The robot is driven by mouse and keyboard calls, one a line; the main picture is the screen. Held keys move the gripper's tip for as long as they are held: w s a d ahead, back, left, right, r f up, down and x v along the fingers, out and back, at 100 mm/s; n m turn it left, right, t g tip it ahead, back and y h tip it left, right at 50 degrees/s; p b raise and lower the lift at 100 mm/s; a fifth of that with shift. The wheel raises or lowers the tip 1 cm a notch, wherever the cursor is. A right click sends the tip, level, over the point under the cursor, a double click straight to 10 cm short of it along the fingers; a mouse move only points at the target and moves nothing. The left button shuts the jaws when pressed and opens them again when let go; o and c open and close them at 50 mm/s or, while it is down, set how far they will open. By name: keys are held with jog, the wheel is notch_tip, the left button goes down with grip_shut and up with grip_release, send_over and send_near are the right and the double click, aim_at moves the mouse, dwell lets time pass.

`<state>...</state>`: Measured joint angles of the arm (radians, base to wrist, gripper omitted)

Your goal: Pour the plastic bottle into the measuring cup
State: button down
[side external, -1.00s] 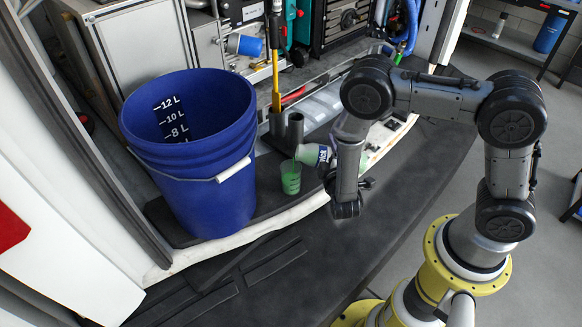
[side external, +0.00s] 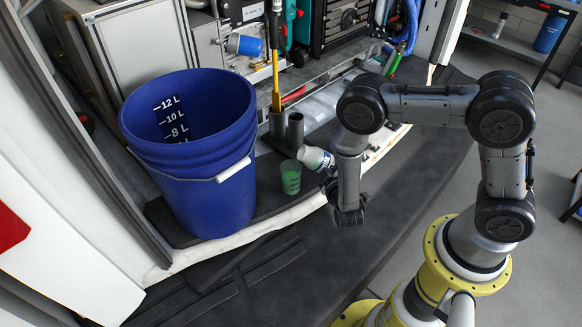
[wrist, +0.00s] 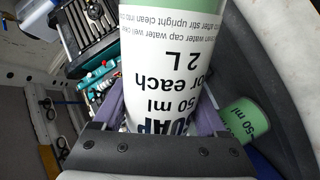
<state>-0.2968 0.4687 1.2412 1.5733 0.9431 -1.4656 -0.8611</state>
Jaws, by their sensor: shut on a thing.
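The plastic bottle (side external: 316,158) is white with dark and green label parts. It is tilted, its top end pointing up and left, close to the upper right of the measuring cup. In the wrist view my gripper (wrist: 162,112) is shut around the bottle (wrist: 160,60), whose printed label fills the middle. The measuring cup (wrist: 246,119) shows at the right there, partly behind a finger. No stream is visible; the bottle's mouth is hard to make out.
A large blue bucket (side external: 190,150) with litre marks stands left of the cup. A dark grey tube holder (side external: 287,130) and a yellow-handled tool (side external: 275,70) stand behind it. The dark ledge in front is clear.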

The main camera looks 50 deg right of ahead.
jog(key=shift+w+a, duration=0.1)
jog(key=shift+w+a+r+m+t, duration=0.25)
jog(key=shift+r+m+t, duration=0.15)
jog(key=shift+m, duration=0.5)
jog(key=shift+w+a+r+m, duration=0.1)
jog(key=shift+r+m, duration=0.2)
jog(key=shift+m, duration=0.4)
jog(key=m, duration=0.2)
jog(key=m+t, duration=0.1)
jog(key=shift+s+d+r, duration=0.3)
jog(key=shift+r, duration=0.05)
jog(key=shift+s+d+m+t, duration=0.15)
jog(key=shift+m+t, duration=0.35)
jog(key=shift+m, duration=1.4)
